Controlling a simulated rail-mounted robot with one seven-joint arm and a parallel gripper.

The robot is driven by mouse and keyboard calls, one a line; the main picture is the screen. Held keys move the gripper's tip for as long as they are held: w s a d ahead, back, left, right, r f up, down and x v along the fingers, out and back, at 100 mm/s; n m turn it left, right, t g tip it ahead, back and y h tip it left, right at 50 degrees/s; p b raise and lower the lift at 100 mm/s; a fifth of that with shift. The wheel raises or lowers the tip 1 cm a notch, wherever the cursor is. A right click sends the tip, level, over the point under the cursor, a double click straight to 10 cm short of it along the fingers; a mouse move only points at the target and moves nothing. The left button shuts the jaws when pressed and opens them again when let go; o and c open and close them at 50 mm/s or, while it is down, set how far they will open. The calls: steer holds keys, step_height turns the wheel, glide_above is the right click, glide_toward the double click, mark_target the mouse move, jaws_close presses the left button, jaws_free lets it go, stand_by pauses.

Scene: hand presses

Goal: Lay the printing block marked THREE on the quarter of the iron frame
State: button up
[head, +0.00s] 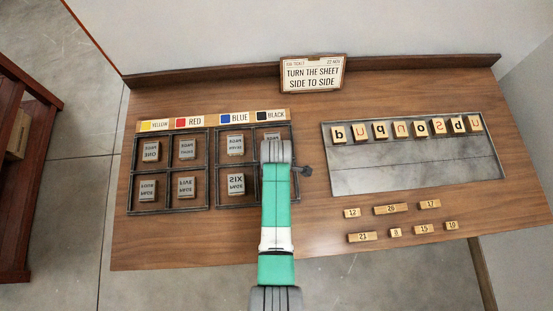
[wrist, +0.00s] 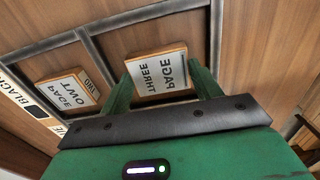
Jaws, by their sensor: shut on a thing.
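The printing block marked PAGE THREE (wrist: 158,72), in mirrored letters, sits between the two green fingers of my gripper (wrist: 160,86) in the wrist view. My gripper is shut on it. The block is over the near right quarter of the right iron frame (wrist: 90,50), with dark bars on several sides. Whether it touches the surface beneath I cannot tell. A block marked PAGE TWO (wrist: 68,90) lies in the neighbouring quarter, nearer the BLACK label. In the head view my arm hides the held block and much of the right frame (head: 217,190).
The left iron frame (head: 129,175) holds several blocks. The block marked SIX (head: 236,184) and another block (head: 235,145) lie in the right frame's left column. A metal tray (head: 410,168) with letter tiles and several small numbered pieces lie to the right. A sign (head: 313,74) stands behind.

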steer(key=shift+f, duration=0.1)
steer(key=o, duration=1)
steer(key=shift+o, duration=0.2)
step_height(320, 180, up, 12)
steer(key=p, duration=0.2)
steer(key=shift+r, duration=0.2)
